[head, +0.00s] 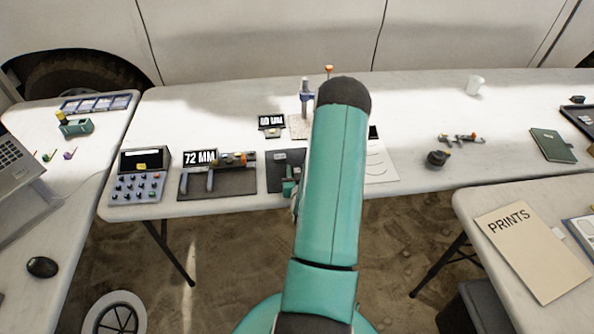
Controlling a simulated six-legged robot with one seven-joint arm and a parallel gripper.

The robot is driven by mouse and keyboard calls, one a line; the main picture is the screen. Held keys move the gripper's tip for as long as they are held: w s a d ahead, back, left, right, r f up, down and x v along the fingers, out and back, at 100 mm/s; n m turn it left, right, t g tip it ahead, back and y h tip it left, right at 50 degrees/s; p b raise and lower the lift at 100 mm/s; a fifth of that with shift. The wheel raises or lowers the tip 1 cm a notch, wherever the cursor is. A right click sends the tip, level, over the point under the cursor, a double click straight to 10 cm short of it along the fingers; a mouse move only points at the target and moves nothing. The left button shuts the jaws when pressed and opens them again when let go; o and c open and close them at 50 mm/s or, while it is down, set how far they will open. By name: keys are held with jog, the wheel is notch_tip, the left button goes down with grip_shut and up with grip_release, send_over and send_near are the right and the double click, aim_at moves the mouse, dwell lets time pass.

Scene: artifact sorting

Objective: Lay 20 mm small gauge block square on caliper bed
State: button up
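The caliper (213,179), grey with an orange part at its right end, lies on a dark base (238,184) on the long white table, below a display reading "72 MM" (200,158). I cannot make out a 20 mm small gauge block. My teal arm rises through the middle of the view and hides part of the table. Small teal parts show at the arm's left edge, over a dark plate (275,178); they may belong to my wrist or gripper. The fingertips are hidden or too small to tell, so I cannot see what they hold.
A button console (139,178) stands left of the caliper. A second display (271,121) and a post stand (306,98) are behind. A dark round object (437,159) and a green book (553,145) lie right. Side tables hold a laptop and a "PRINTS" folder (532,250).

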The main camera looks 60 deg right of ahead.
jog(key=shift+r, duration=0.15)
jog(key=v, duration=1.2)
jog(key=shift+w, duration=0.1)
